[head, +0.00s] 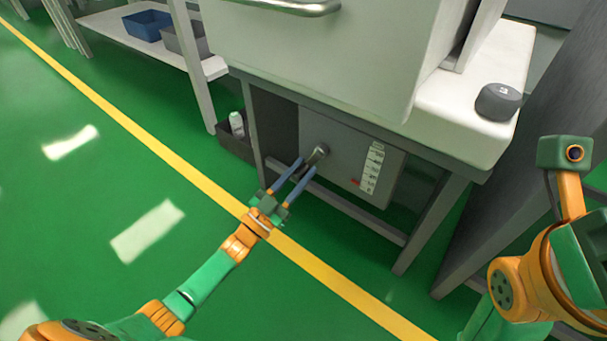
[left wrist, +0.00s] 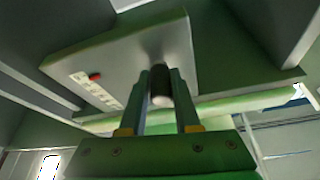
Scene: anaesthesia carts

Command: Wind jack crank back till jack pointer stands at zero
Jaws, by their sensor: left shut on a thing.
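The jack panel (head: 333,152) is a grey box under the machine. The jack crank's dark grip (head: 318,153) stands out from its front and sits between my left gripper's fingers. My left gripper (head: 305,167) is shut on it. In the left wrist view the crank grip (left wrist: 161,86) also shows between the two fingers. A white scale (head: 373,168) with dark marks is on the panel's right. The red jack pointer (head: 356,182) is at its left edge, near the lower end; the figures are too small to read. My right gripper is not in view.
The machine's frame leg (head: 425,225) and lower rail (head: 350,207) stand close around the panel. A dark bin (head: 236,145) with a white bottle is to the left. A dark knob (head: 498,101) is on the white top. Green floor is clear at left.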

